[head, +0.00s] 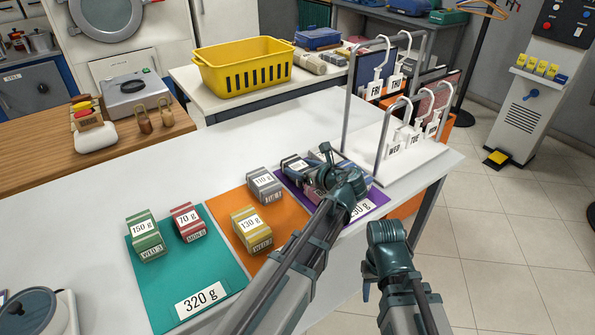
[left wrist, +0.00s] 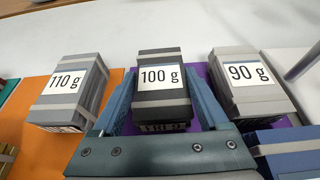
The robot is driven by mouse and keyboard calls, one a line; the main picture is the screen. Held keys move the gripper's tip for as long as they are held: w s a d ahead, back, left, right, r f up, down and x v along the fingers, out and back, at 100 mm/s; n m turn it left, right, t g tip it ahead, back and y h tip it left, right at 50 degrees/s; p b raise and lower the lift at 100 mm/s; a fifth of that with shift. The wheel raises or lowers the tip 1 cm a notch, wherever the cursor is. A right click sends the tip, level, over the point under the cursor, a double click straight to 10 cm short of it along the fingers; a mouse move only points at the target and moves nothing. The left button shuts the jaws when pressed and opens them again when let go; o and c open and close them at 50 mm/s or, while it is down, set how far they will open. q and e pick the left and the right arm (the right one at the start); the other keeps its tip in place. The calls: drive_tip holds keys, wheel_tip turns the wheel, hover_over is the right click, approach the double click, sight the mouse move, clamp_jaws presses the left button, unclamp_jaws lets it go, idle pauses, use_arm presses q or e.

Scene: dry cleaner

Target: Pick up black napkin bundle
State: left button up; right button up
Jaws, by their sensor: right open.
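The black napkin bundle (left wrist: 160,97), labelled 100 g with grey bands, is in the middle of the left wrist view, above the purple mat. My left gripper (left wrist: 160,85) has one finger along each side of it, and both look pressed against it. I cannot tell whether the bundle is clear of the mat. In the head view my left wrist and gripper (head: 318,180) partly cover the bundles there. My right gripper (head: 388,250) is at the table's front right edge, away from the bundles; its fingers are hard to make out.
A grey 110 g bundle (left wrist: 72,92) and a grey 90 g bundle (left wrist: 250,88) flank the black one. A blue bundle (left wrist: 290,150) is close at right. Green (head: 145,235), red (head: 188,222) and yellow (head: 251,227) bundles lie leftward. A hook rack (head: 375,165) stands behind right.

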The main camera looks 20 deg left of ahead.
sight(301, 168)
use_arm(q)
drive_tip(key=c, duration=0.5)
drive_tip(key=shift+r, duration=0.15)
wheel_tip(301, 168, up, 10)
drive_tip(key=p, duration=1)
